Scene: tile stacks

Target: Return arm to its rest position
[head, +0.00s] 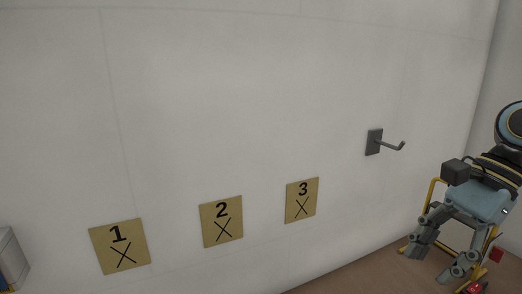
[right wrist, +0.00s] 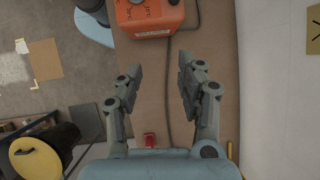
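My right gripper (head: 438,256) hangs at the right edge of the head view, fingers pointing down. In the right wrist view the right gripper (right wrist: 158,80) has its two fingers wide apart with nothing between them. It is open and empty, above a brown surface (right wrist: 152,100). My left gripper is in neither view.
A wall carries tan signs 1 (head: 120,246), 2 (head: 221,221) and 3 (head: 302,200), and a grey hook (head: 374,142). An orange container (right wrist: 150,17) stands beyond the fingertips. A small red object (right wrist: 149,140) lies near the gripper's base. A yellow frame (head: 432,197) stands behind the gripper.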

